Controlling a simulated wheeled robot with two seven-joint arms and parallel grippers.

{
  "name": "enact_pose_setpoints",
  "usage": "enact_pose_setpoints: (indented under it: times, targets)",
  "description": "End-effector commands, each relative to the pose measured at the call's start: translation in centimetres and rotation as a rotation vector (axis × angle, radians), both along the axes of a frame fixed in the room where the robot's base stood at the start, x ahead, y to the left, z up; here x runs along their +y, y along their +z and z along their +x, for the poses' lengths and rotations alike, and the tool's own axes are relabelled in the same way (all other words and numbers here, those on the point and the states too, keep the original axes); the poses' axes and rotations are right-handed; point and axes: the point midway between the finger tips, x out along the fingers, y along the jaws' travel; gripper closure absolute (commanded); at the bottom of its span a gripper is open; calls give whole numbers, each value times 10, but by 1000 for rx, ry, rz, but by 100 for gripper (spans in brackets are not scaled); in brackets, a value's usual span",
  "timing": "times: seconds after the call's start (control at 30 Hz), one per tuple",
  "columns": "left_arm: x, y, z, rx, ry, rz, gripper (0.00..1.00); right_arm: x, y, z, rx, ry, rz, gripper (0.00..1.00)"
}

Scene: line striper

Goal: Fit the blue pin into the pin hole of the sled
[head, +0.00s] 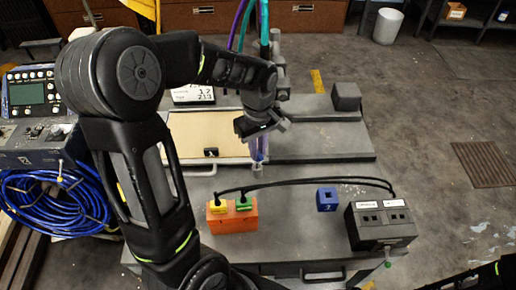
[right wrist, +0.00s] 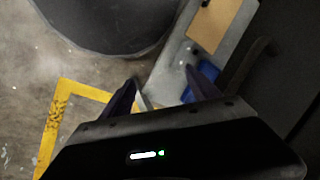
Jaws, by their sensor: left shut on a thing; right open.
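In the head view, my left gripper (head: 259,162) points down over the grey bench, in front of the tan board. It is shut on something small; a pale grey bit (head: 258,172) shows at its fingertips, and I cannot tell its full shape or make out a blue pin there. A blue block (head: 327,199) with a dark square opening in its top sits to the right on the bench, apart from the gripper. I cannot clearly make out the sled or its pin hole. My right gripper (right wrist: 160,95) is open and empty in the right wrist view.
An orange block (head: 232,218) holds a yellow and a green plug, with black cables arching to a dark grey box (head: 381,226). The tan board (head: 208,135) lies behind. Coiled blue hose (head: 50,200) lies left.

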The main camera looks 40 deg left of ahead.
Motion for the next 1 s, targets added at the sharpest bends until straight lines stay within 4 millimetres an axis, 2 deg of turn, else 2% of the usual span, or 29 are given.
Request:
enact_pose_setpoints:
  times: [1.0]
  targets:
    - [0,5,0,2,1,1,100,0,4,0,0,0,0,29]
